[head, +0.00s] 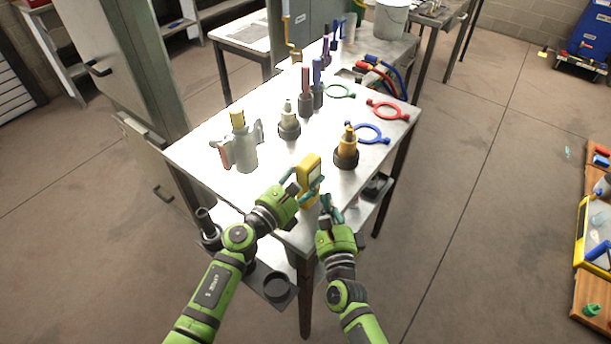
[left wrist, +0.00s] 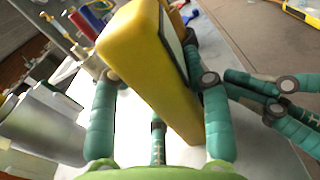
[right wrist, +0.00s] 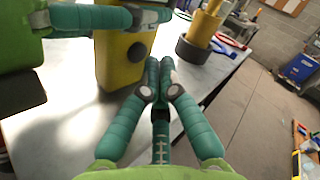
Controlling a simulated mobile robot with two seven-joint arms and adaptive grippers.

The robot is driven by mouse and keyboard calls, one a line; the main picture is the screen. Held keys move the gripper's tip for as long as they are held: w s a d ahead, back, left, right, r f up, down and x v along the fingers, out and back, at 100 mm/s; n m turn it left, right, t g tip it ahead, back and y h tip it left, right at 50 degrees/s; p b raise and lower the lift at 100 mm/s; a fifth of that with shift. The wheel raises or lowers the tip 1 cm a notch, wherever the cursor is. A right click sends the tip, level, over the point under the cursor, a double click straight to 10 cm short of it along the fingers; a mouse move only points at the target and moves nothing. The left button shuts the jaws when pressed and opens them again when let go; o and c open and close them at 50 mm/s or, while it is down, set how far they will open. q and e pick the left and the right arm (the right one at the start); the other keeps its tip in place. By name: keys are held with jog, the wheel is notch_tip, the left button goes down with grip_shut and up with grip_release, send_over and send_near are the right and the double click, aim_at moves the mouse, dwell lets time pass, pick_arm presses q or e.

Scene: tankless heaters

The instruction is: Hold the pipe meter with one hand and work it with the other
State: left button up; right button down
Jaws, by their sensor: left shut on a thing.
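The pipe meter is a yellow box-shaped device (head: 310,172) with a dark screen, held upright at the near end of the metal table. In the left wrist view the yellow meter (left wrist: 150,65) stands tilted between the teal fingers. My left gripper (head: 299,190) is shut on its sides. In the right wrist view the meter (right wrist: 118,62) shows a round dark button on its face. My right gripper (head: 327,204) is just right of the meter. Its fingertips (right wrist: 160,72) are together and empty, close beside the meter; I cannot tell whether they touch it.
A cabinet (head: 115,60) stands left.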

jog(key=shift+w+a, duration=0.1)
jog(key=shift+a, duration=0.05)
dwell(0.5)
jog(key=shift+w+a, duration=0.2)
jog(key=shift+a, duration=0.05)
dwell(0.5)
jog(key=shift+s+d, duration=0.3)
jog(key=shift+d, duration=0.1)
jog(key=s+d, duration=0.3)
jog(key=d, duration=0.2)
jog(key=shift+s, duration=0.25)
dwell(0.4)
pick_arm(q)
jog(key=o, duration=1.4)
pick_arm(e)
jog(key=shift+a, duration=0.1)
